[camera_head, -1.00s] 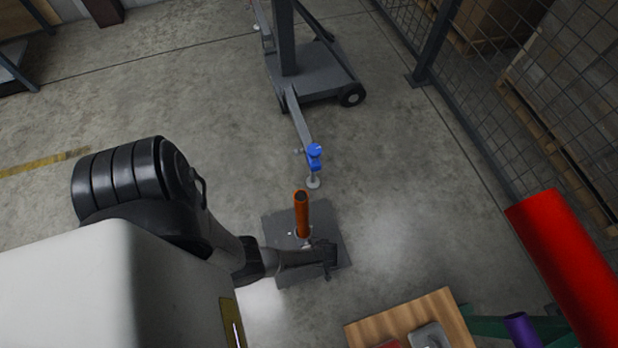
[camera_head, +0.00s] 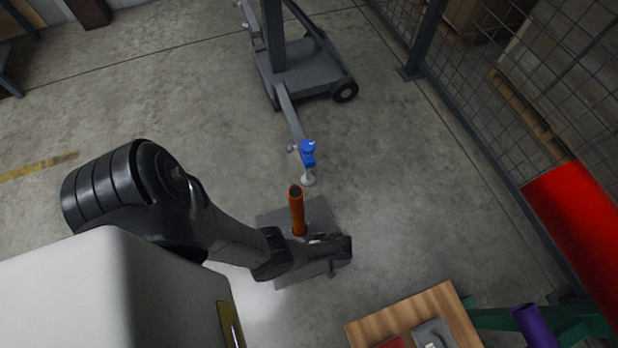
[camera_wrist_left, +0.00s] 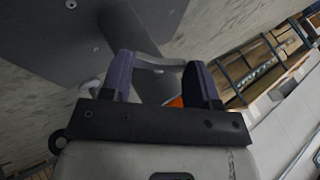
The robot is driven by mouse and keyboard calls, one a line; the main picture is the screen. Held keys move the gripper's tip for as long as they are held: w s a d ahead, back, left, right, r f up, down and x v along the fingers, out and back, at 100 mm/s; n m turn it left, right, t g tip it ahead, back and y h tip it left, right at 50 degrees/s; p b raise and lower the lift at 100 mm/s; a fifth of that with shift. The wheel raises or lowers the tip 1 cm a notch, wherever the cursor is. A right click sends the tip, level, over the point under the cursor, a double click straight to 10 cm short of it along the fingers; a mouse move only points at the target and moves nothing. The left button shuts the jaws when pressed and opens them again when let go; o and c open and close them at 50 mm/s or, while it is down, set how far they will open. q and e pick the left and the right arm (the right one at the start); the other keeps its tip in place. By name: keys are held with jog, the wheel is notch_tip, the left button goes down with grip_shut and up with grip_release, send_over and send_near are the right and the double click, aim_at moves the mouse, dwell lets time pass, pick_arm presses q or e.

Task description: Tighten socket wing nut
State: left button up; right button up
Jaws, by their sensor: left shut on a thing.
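An orange tube (camera_head: 297,212) stands upright on a dark grey floor plate (camera_head: 271,219). The tube's socket is mostly hidden by my left arm in the head view. In the left wrist view the plate (camera_wrist_left: 60,40) lies beyond the fingers and a bit of orange (camera_wrist_left: 175,101) shows between them. My left gripper (camera_wrist_left: 160,78) is shut on a light grey piece (camera_wrist_left: 160,63) spanning its two purple fingers, which looks like the wing nut. In the head view this gripper (camera_head: 336,250) is low beside the tube's foot. My right gripper is not in view.
A wheeled grey stand (camera_head: 305,72) with a blue-topped fitting (camera_head: 308,152) is just behind the tube. A wooden table (camera_head: 385,323), a purple cylinder (camera_head: 533,325) and a large red cylinder (camera_head: 580,235) are at the right. A mesh fence (camera_head: 480,120) runs behind. Floor left of the stand is clear.

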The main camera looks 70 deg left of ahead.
pick_arm(q)
jog(key=o, duration=0.9)
jog(key=shift+a, duration=0.1)
jog(key=p+v, duration=0.6)
jog(key=v, duration=0.7)
jog(key=shift+w+d+r, duration=0.2)
jog(key=shift+r, duration=0.05)
